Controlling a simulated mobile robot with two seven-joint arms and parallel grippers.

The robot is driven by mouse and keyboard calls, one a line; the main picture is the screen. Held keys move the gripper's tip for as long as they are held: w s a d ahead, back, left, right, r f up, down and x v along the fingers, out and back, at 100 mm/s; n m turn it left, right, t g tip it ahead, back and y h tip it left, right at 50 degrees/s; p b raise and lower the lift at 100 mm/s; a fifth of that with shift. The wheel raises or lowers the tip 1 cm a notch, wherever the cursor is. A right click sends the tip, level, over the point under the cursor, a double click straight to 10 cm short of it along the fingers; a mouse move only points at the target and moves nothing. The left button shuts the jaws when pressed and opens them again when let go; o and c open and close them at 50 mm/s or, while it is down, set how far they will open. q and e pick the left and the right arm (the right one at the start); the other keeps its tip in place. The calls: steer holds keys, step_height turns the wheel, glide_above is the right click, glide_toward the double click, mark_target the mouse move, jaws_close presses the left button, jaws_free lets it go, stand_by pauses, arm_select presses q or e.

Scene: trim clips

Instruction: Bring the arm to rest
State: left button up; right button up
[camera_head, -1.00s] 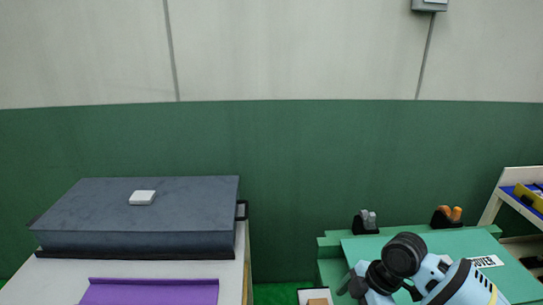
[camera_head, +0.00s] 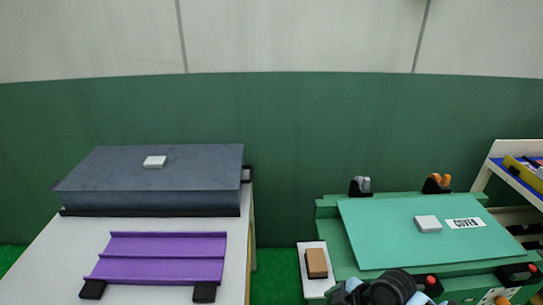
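Part of my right arm (camera_head: 392,287), light blue with a black round joint, shows at the bottom edge in front of the green panel. Its gripper cannot be made out in this view. My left arm and gripper are not in view. A white block (camera_head: 428,223) lies on the green panel (camera_head: 380,240), beside a white label with dark lettering (camera_head: 465,223). Another white block (camera_head: 154,162) lies on top of the dark grey box (camera_head: 110,178) at the left.
A purple ridged tray (camera_head: 160,258) lies on the white table (camera_head: 45,245). A small white stand with a brown block (camera_head: 316,263) is between the tables. Grey (camera_head: 361,186) and orange (camera_head: 437,183) pieces sit in black holders behind the panel. A shelf rack (camera_head: 515,168) stands at the right.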

steer(key=s+a+f+m+t, duration=0.1)
steer(key=s+f+m+t, duration=0.1)
steer(key=s+f+m, duration=0.25)
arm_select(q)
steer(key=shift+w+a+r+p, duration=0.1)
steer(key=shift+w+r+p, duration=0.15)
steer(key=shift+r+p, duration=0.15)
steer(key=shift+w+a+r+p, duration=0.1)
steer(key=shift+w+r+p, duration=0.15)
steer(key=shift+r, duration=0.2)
arm_select(e)
steer(key=s+d+f+m+t+h, duration=0.2)
steer(key=s+d+m, duration=0.1)
steer(key=s, duration=0.7)
steer(key=s+d+f+m+t+h, duration=0.2)
steer(key=s+d+f+m, duration=0.1)
steer(key=s, duration=0.7)
steer(key=shift+s+d+m+t, duration=0.3)
steer(key=shift+d+m, duration=0.5)
steer(key=shift+m, duration=0.25)
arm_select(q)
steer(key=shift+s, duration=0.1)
arm_select(e)
steer(key=shift+w, duration=0.15)
